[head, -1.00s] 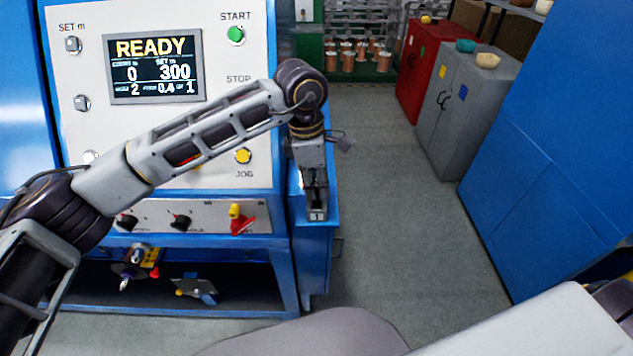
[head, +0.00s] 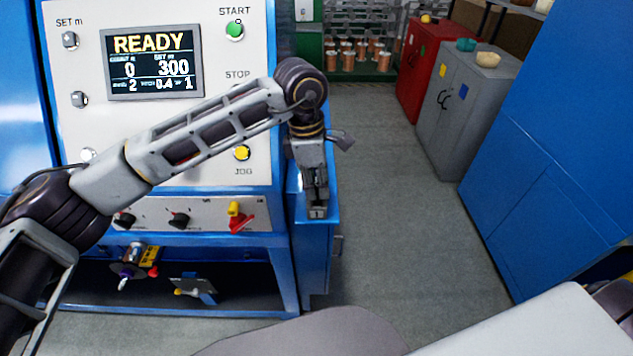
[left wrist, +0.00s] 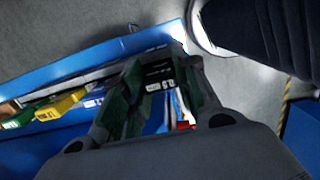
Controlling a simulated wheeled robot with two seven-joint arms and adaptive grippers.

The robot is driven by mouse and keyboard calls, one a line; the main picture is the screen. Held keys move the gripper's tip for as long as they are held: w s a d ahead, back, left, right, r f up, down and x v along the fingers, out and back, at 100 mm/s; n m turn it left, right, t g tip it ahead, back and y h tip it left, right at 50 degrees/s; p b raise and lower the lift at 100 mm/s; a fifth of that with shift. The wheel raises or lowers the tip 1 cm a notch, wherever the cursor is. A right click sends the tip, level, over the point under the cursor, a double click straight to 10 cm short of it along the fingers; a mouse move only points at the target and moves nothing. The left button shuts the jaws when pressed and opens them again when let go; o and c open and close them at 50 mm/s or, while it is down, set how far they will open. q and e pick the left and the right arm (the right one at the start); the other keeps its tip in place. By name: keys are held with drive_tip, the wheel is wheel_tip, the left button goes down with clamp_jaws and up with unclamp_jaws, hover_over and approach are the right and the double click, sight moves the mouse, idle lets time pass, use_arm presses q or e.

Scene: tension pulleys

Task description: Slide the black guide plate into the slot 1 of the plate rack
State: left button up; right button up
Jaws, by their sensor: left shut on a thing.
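My left gripper (head: 317,202) points down over the blue cabinet at the right side of the machine. In the left wrist view its fingers (left wrist: 160,105) are shut on the black guide plate (left wrist: 158,73), which carries a small white marking. In the head view the fingers and wrist mostly hide the plate. The plate rack appears as a row in the blue cabinet in the left wrist view, with a yellow plate (left wrist: 60,105) and others left of the fingers. I cannot tell which slot lies under the black plate. My right gripper is not in view.
The machine's control panel (head: 70,125) stands left of my gripper, with a red switch (head: 242,224) close by. A grey floor aisle (head: 390,220) is clear to the right. A grey cabinet (head: 455,130) and a large blue cabinet (head: 560,150) stand beyond it.

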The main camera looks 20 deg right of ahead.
use_arm(q)
drive_tip(key=shift+f, duration=0.1)
drive_tip(key=o, duration=1.1)
wheel_tip(320, 180, up, 12)
drive_tip(key=a, duration=0.1)
drive_tip(key=shift+w+a, duration=0.2)
idle(0.6)
